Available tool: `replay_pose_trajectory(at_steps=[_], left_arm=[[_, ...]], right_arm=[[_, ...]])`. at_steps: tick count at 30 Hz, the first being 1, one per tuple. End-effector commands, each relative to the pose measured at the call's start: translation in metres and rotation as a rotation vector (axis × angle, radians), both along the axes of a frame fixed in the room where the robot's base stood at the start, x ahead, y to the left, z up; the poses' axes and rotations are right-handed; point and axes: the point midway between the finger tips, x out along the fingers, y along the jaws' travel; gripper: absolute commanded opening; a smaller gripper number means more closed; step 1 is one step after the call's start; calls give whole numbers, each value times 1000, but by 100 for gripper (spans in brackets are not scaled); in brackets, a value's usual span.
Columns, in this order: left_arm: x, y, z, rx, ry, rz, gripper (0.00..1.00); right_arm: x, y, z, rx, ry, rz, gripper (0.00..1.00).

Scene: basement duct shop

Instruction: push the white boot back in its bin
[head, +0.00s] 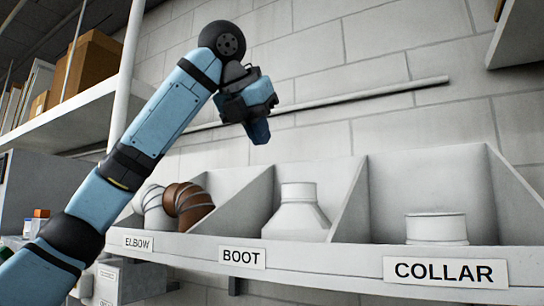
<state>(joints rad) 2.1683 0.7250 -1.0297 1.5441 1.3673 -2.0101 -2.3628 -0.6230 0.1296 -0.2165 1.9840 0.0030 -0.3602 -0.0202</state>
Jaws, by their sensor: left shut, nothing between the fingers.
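The white boot (299,215) stands upright in the middle bin, behind the label BOOT (242,256). It has a round neck on top and a flared lower body, and its base is partly hidden by the bin's front lip. My left gripper (259,131) is shut and empty. It hangs in the air above and to the left of the boot, apart from it, with its fingers pointing down. My right gripper is not in view.
The left bin, labelled ELBOW (138,243), holds a brown elbow (190,203) and a white elbow, partly behind my arm. The right bin holds a white collar (436,228). Slanted dividers (350,208) separate the bins. A pipe (370,96) runs along the wall behind.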

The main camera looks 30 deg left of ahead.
Motion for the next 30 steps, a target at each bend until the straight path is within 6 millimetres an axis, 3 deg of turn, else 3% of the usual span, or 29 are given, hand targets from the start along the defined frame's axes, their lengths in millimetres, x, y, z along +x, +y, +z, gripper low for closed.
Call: replay_pose_trajectory(at_steps=[14,21,30], left_arm=[[66,5,-65,1,4,3,0],[98,7,-64,0,3,1,0],[105,8,-66,-1,1,1,0]], right_arm=[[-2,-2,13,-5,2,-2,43],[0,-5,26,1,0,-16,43],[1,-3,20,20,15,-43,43]])
